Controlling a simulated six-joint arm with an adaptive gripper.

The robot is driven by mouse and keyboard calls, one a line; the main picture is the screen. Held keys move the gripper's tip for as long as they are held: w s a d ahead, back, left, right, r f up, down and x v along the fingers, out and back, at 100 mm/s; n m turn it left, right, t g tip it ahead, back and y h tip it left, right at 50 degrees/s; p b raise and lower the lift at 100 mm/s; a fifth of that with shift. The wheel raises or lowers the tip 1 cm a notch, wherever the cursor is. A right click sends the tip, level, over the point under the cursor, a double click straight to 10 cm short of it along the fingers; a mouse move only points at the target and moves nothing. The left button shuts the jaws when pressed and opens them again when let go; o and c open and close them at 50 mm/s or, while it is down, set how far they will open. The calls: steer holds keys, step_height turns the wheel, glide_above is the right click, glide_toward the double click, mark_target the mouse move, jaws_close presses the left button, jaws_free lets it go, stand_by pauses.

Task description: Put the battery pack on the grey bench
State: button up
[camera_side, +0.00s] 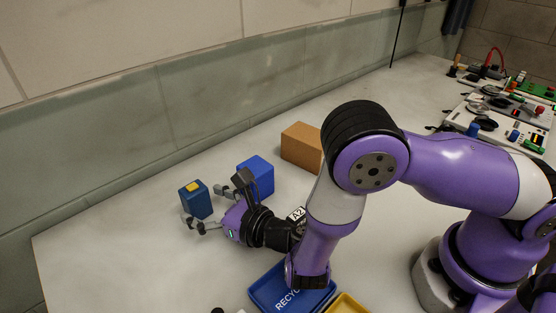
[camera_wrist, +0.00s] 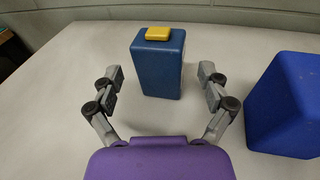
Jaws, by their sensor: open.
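The battery pack, a dark blue block (camera_side: 196,203) with a yellow patch on top, stands upright on the grey bench (camera_side: 120,250) at the left in the side view. In the wrist view the battery pack (camera_wrist: 158,70) stands ahead, centred between the fingers. My gripper (camera_side: 208,209) is open and empty, low over the bench, with its fingertips close to the pack. In the wrist view my gripper (camera_wrist: 160,88) has its fingers spread, one to each side of the pack's near face, with gaps visible on both sides.
A brighter blue block (camera_side: 258,177) stands close to my gripper; it also shows at right in the wrist view (camera_wrist: 287,105). A brown box (camera_side: 302,146) stands behind. A blue recycling tray (camera_side: 264,298) and yellow tray (camera_side: 346,304) lie in front. Electronics (camera_side: 500,110) fill the far right.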

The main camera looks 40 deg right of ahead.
steer(key=shift+v, duration=1.2)
step_height(320, 180, up, 7)
steer(key=d+r+m+h, duration=0.1)
steer(key=d+m+h, duration=0.1)
steer(key=d+m, duration=0.1)
steer(key=w+d+r+m+g+h, duration=0.1)
steer(key=d+m+h, duration=0.1)
steer(key=d+m, duration=0.2)
steer(key=w+d+r+m+h, duration=0.1)
steer(key=d+m+h, duration=0.1)
steer(key=d+m, duration=0.2)
steer(key=shift+d+r+m, duration=0.15)
steer(key=shift+r+m, duration=0.2)
steer(key=shift+m, duration=0.75)
steer(key=s+d+r+m+g+h, duration=0.15)
steer(key=s+d+m+g, duration=0.25)
steer(key=d+m, duration=0.5)
steer(key=s+r+m+g+y, duration=0.3)
steer(key=s+m+g, duration=0.2)
steer(key=s+m, duration=0.9)
steer(key=shift+s+a+m, duration=0.25)
steer(key=shift+s+m, duration=0.1)
steer(key=shift+m, duration=0.85)
